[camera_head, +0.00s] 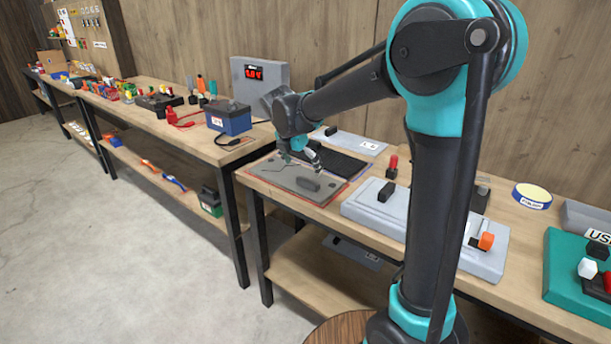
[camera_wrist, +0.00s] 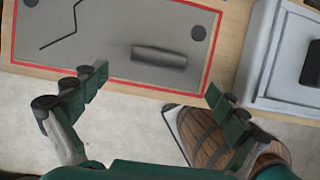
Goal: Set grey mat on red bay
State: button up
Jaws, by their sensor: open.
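The grey mat (camera_head: 291,177) lies flat on the workbench, with a dark block handle and a thin dark crooked line on its top. My gripper (camera_head: 300,152) is just above the mat's far side. In the wrist view, my gripper (camera_wrist: 158,83) has its fingers spread wide with nothing between them. The handle (camera_wrist: 159,57) is clear of both fingers.
A black mat (camera_head: 343,163) lies right behind the grey mat. A grey box (camera_head: 380,208) with a black knob stands to the right. A blue battery (camera_head: 228,117) stands on the bench to the left. A teal box (camera_head: 580,272) is at the far right. Open floor lies in front.

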jog(key=v, duration=0.6)
